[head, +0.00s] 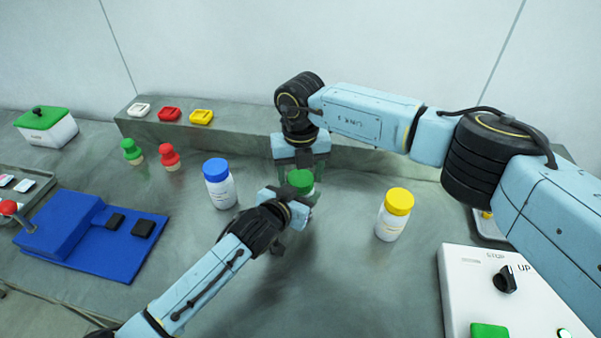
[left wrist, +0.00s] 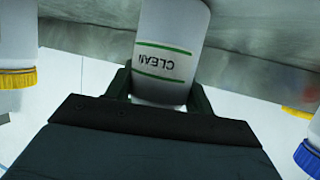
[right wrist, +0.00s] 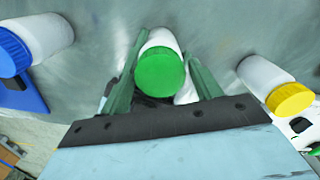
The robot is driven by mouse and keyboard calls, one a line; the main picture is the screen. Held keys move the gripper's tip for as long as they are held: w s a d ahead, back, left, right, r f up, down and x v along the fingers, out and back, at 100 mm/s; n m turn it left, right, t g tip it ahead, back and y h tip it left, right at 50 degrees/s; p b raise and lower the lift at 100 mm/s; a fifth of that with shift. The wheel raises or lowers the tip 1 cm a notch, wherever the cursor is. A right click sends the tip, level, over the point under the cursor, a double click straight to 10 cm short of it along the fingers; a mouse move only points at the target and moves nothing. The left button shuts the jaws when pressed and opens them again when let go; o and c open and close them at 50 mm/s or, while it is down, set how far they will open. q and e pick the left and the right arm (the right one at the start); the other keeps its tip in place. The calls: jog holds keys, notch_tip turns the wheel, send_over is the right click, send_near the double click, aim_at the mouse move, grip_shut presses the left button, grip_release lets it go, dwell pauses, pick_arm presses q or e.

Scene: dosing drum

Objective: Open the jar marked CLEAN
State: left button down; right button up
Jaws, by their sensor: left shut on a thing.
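The jar marked CLEAN is a white bottle (left wrist: 170,45) with green bands, its lettering readable in the left wrist view. Its green lid (head: 301,180) is on it and fills the middle of the right wrist view (right wrist: 160,72). My left gripper (head: 296,207) is shut on the jar's white body, one finger on each side. My right gripper (head: 301,170) points down from above at the lid. Its two fingers stand open on either side of the lid, with gaps visible in the right wrist view (right wrist: 163,82). Much of the jar is hidden by my grippers in the head view.
A blue-lidded bottle (head: 220,185) stands to the left and a yellow-lidded bottle (head: 394,215) to the right. A grey ledge (head: 240,122) runs behind. A white control box (head: 480,290) is at the right front, a blue base with a lever (head: 75,240) at left.

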jog(key=shift+o, duration=0.8)
notch_tip(320, 180, up, 8)
jog(key=shift+f, duration=0.1)
jog(key=shift+c, duration=0.4)
jog(key=shift+f, duration=3.95)
jog(key=c, duration=0.9)
jog(key=o, duration=1)
